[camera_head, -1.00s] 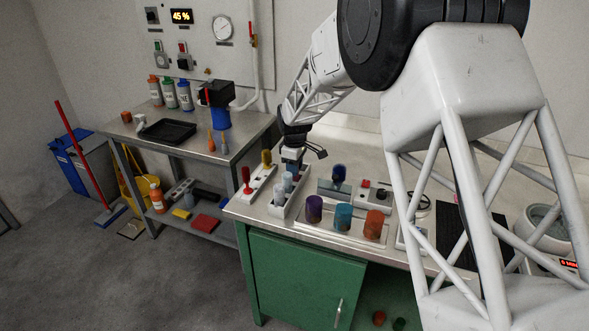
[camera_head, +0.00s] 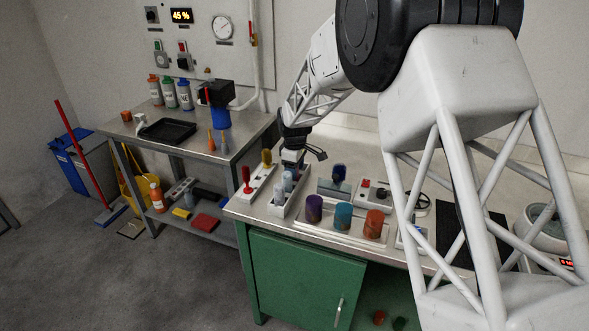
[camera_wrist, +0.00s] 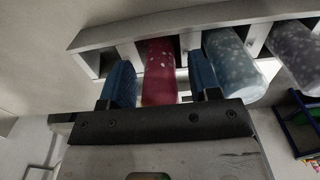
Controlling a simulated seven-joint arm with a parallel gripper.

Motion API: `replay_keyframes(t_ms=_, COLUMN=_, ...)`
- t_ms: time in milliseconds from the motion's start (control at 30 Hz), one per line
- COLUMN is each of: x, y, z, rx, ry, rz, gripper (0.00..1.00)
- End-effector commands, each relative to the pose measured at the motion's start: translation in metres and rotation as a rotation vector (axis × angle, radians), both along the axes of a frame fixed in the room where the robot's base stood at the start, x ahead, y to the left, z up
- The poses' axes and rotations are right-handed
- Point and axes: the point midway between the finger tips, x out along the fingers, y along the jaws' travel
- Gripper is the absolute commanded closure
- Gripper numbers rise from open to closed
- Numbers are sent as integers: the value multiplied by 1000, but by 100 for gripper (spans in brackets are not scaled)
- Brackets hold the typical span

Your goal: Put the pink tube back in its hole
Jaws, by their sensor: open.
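The pink tube (camera_wrist: 159,72) stands in a slot of the grey rack (camera_wrist: 95,42) in the wrist view. My gripper (camera_wrist: 161,80) is open, with one blue finger on each side of the pink tube and a narrow gap visible beside it. In the head view my gripper (camera_head: 293,160) is low over the far end of the rack (camera_head: 290,208), and the pink tube cannot be made out there. The bottom of the pink tube is hidden by the rack.
A pale blue tube (camera_wrist: 232,65) stands close beside my right finger, and a grey tube (camera_wrist: 293,48) is farther right. Purple (camera_head: 314,209), teal (camera_head: 343,216) and orange (camera_head: 374,223) cylinders stand to the right. A holder with a red-handled piece (camera_head: 247,180) is left.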

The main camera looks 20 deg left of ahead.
Motion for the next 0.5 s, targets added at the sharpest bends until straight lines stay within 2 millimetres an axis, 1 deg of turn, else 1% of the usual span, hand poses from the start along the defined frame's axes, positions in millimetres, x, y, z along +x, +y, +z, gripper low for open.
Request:
replay_keyframes(t_ms=133, x=0, y=0, z=2, rx=0, ry=0, rz=0, gripper=43)
replay_keyframes(t_ms=267, x=0, y=0, z=9, rx=0, ry=0, rz=0, gripper=43)
replay_keyframes(t_ms=367, x=0, y=0, z=18, rx=1, ry=-1, rz=0, gripper=43)
replay_keyframes(t_ms=500, x=0, y=0, z=36, rx=1, ry=-2, rz=0, gripper=43)
